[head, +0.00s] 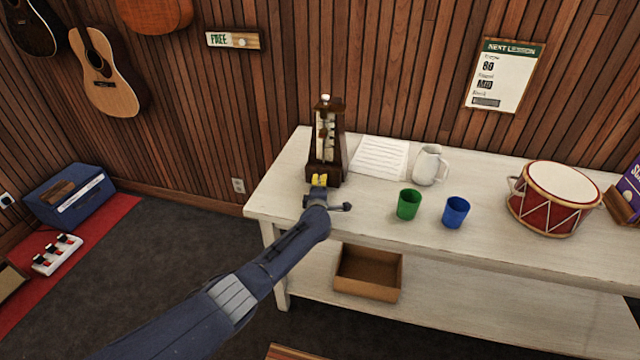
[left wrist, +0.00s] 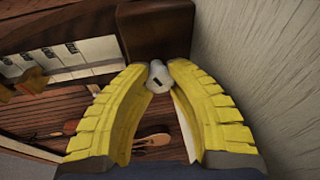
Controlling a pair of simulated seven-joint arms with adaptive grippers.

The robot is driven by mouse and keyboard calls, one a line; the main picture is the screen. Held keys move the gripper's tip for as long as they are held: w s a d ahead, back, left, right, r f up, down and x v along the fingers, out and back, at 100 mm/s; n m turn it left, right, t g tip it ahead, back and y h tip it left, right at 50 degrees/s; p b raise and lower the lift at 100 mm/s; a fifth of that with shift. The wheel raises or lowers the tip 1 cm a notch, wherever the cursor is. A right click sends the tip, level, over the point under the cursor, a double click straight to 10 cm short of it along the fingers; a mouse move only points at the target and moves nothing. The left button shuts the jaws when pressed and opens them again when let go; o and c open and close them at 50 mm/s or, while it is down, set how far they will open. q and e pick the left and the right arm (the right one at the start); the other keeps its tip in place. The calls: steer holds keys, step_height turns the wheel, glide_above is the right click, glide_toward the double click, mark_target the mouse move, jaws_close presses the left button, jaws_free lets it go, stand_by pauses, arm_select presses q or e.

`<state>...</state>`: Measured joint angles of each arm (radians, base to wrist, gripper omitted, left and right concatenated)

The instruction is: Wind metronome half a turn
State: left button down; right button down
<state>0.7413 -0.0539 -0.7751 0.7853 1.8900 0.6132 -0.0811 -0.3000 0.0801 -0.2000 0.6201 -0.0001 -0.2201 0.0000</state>
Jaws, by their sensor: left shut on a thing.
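A dark wooden metronome (head: 325,145) stands upright at the left end of the white table in the head view. My left gripper (head: 319,181) is at the metronome's front, low on the case. In the left wrist view the yellow fingertips of the left gripper (left wrist: 161,72) are closed on a small pale winding key (left wrist: 159,80) with a dark slot in its end. The dark metronome case (left wrist: 150,30) fills the space behind the key. The key is hidden by the gripper in the head view. My right gripper does not show.
On the white table (head: 480,240) stand a green cup (head: 409,204), a blue cup (head: 456,212), a white jug (head: 428,165) and a red drum (head: 556,198). A white sheet (head: 378,158) lies right of the metronome. A brown box (head: 368,272) sits on the lower shelf.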

arm_select(q)
steer(key=shift+d+r, duration=0.15)
steer(key=c, duration=1.3)
jaws_free()
steer(key=shift+c, duration=0.2)
steer(key=shift+s, duration=0.1)
steer(key=shift+s, duration=0.9)
steer(key=shift+s+a+r, duration=0.1)
steer(key=shift+s+r, duration=0.15)
steer(key=shift+s, duration=1.4)
steer(key=shift+s+a+r, duration=0.1)
steer(key=shift+s+r, duration=0.15)
steer(key=shift+s, duration=1.35)
steer(key=shift+s+a+r, duration=0.1)
steer(key=shift+s+r, duration=0.15)
steer(key=shift+s, duration=1.4)
